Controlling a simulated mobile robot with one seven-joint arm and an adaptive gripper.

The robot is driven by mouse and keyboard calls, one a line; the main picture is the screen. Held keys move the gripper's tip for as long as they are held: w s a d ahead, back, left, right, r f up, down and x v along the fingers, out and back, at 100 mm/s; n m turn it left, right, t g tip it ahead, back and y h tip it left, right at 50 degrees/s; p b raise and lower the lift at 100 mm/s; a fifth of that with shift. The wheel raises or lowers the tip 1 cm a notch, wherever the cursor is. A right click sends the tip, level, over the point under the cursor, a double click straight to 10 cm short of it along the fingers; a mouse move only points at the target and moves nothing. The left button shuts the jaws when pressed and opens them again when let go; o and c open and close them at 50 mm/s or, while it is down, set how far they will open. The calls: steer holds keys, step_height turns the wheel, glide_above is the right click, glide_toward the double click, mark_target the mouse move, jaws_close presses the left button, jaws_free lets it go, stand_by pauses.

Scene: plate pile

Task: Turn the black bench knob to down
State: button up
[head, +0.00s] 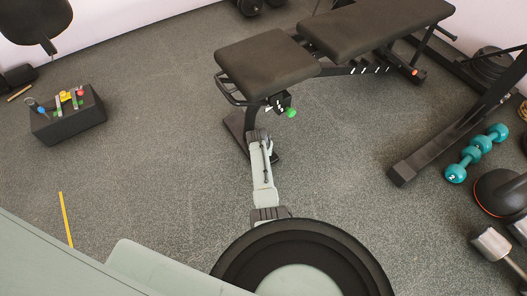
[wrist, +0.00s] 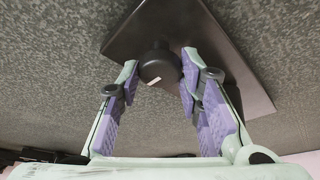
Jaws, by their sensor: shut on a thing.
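The black bench knob (wrist: 158,62) shows in the wrist view as a dark round cylinder with a short white mark on its near edge. It stands in front of a dark flat plate (wrist: 215,50). My gripper (wrist: 160,70) has its two purple-padded fingers on either side of the knob and is shut on it. In the head view the bench (head: 265,62) has a dark seat, and my gripper (head: 259,134) is below its front end. My gripper and arm hide the knob there.
A small black panel with white marks and a green knob (head: 291,112) sits under the seat, close to my gripper. A dark box with coloured items (head: 68,122) is at left. Teal dumbbells (head: 470,160) lie at right. Open floor lies on both sides of my arm.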

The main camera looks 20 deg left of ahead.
steer(key=n, duration=0.2)
steer(key=n+y, duration=0.1)
steer(key=shift+d+n+y, duration=0.15)
steer(key=shift+n+y, duration=0.15)
steer(key=shift+n, duration=0.1)
steer(key=n+b, duration=0.1)
steer(key=n, duration=0.1)
steer(key=n+g+y, duration=0.1)
steer(key=n, duration=0.1)
steer(key=shift+w+d+f+n+b, duration=0.1)
steer(key=shift+w+f+n+b, duration=0.05)
steer(key=shift+n+b, duration=0.2)
steer(key=n+g+b, duration=0.1)
steer(key=n+b, duration=0.1)
steer(key=n+g+y+b, duration=0.1)
steer(key=n+b, duration=0.1)
steer(key=n, duration=0.1)
steer(key=shift+w+f, duration=0.1)
steer(key=n+g+b, duration=0.1)
steer(key=n+b, duration=0.3)
steer(key=shift+g+y, duration=0.3)
steer(key=shift+g, duration=0.1)
steer(key=shift+r+n, duration=0.2)
steer(key=shift+n, duration=0.05)
steer(key=o, duration=1.1)
